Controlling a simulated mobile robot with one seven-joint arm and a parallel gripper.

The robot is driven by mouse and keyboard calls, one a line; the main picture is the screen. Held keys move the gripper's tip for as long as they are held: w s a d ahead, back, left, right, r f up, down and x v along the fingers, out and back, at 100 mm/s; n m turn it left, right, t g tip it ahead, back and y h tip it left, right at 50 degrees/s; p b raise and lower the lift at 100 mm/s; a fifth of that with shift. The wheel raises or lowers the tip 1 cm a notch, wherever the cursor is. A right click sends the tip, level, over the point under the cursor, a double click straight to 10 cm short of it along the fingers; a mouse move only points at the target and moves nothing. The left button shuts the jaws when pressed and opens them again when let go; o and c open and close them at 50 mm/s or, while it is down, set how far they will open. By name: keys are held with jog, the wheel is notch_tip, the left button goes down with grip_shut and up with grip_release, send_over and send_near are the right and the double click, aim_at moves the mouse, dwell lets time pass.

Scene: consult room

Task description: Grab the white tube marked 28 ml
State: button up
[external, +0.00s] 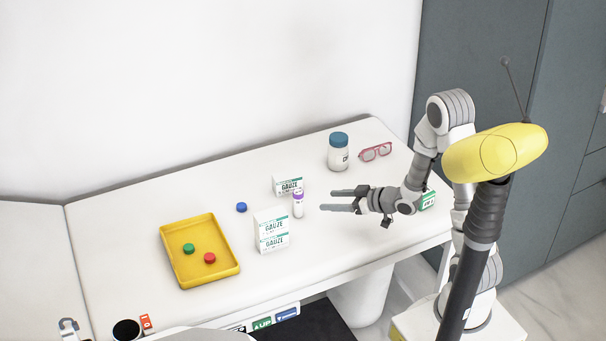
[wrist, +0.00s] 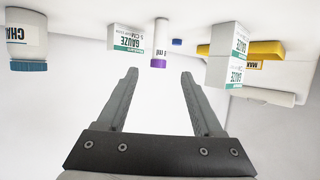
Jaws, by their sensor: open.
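A white tube with a purple cap (external: 298,207) stands upright on the white table, just right of a stack of gauze boxes (external: 272,240) and near another gauze box (external: 283,184). The tube also shows in the wrist view (wrist: 159,42), upside down there. Its marking ends in "ml", but the number is not fully legible. My gripper (external: 327,200) is open and empty, to the right of the tube, fingers pointing at it. In the wrist view, the tube lies beyond the gap between the fingertips (wrist: 159,73), not between them.
A jar with a blue lid (external: 338,156) and pink glasses (external: 376,152) stand at the back right. A blue cap (external: 241,207) lies left of the boxes. A yellow tray (external: 180,265) holds a green cap (external: 189,248) and a red cap (external: 210,258).

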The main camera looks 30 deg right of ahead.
aim_at(298, 204)
jog(key=b+x, duration=0.4)
jog(key=x, duration=1.1)
jog(key=shift+w+a+f, duration=0.15)
jog(key=shift+w+f, duration=0.1)
jog(key=shift+f, duration=0.05)
jog(key=shift+c, duration=0.3)
grip_shut()
